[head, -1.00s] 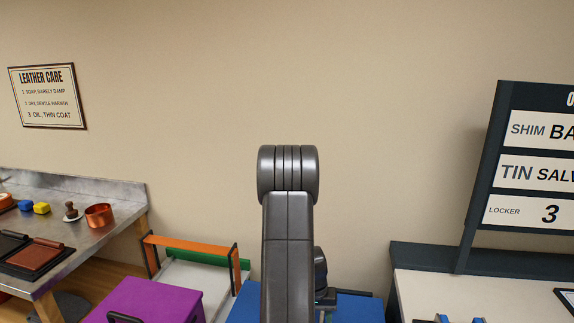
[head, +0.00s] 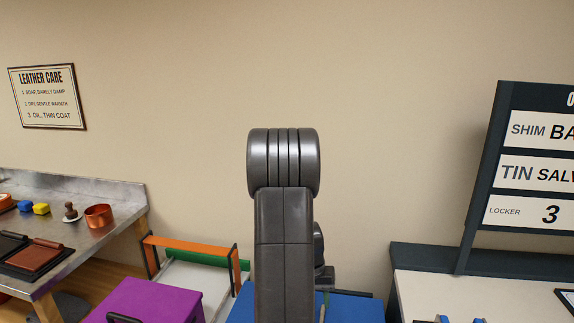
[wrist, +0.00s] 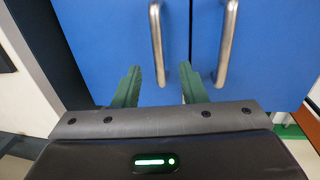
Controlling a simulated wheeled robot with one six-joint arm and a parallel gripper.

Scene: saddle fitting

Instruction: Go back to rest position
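My gripper (wrist: 160,67) shows in the wrist view with its two green fingers spread apart and nothing between them. It faces a blue cabinet (wrist: 105,35) with two shut doors and a silver bar handle on each, the left handle (wrist: 157,45) and the right handle (wrist: 228,42). The left handle lies in line with the gap between the fingers; I cannot tell how far behind them it is. The cabinet's blue top (head: 352,307) shows beside my arm.
At left stands a metal workbench (head: 118,190) with a copper pot (head: 99,216) and leather tools. A purple box (head: 150,302) and an orange-edged rack (head: 190,249) are lower left of my arm. A white-topped counter (head: 480,296) with a dark sign board (head: 480,170) is at right.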

